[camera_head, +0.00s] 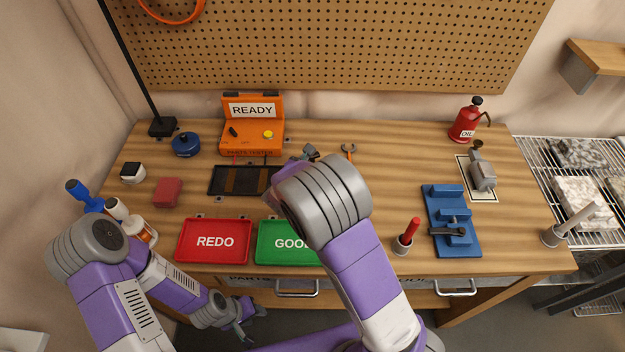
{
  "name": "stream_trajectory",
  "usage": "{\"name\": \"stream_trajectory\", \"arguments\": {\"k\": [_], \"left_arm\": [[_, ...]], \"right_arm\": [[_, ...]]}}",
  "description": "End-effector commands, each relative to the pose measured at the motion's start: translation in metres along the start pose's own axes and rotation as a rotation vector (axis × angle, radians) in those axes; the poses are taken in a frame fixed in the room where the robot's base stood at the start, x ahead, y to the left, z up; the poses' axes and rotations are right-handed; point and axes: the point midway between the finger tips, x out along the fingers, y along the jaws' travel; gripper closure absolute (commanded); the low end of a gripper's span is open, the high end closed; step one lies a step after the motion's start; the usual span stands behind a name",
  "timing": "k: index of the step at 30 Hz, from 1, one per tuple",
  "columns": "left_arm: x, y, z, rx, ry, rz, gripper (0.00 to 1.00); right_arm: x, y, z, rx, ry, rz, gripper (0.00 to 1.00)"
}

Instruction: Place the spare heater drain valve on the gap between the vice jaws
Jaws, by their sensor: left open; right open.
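The blue vice (452,238) stands at the right of the workbench, with its handle toward the front. A grey metal fitting (482,172) with a small dark brass-coloured round part behind it lies on a white-edged mat behind the vice; I cannot tell whether it is the drain valve. My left gripper (250,325) is open, low in front of the bench and away from these things. My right gripper (309,153) is largely hidden behind its own arm, over the back middle of the bench; it is open, and what lies under it is hidden.
The red REDO tray (214,256) and green GOOD tray (274,259) lie at the front. An orange READY tester (252,143) stands behind a black tray (225,181). A red-handled tool in a cup (404,243) stands left of the vice. A red oil can (465,125) is at back right.

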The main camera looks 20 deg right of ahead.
Motion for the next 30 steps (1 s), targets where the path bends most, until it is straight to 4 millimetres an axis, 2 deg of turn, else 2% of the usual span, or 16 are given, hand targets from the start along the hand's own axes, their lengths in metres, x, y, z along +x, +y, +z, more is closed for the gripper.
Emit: {"name": "stream_trajectory", "arguments": {"k": [5, 14, 30], "left_arm": [[-0.0001, 0.0001, 0.0000, 0.000, 0.000, 0.000, 0.57], [-0.0001, 0.0000, 0.0000, 0.000, 0.000, 0.000, 0.57], [-0.0001, 0.0000, 0.0001, 0.000, 0.000, 0.000, 0.57]], "right_arm": [[0.0002, -0.0001, 0.0001, 0.000, 0.000, 0.000, 0.56], [-0.0001, -0.0002, 0.0000, 0.000, 0.000, 0.000, 1.00], [-0.0002, -0.0001, 0.0000, 0.001, 0.000, 0.000, 1.00]]}}
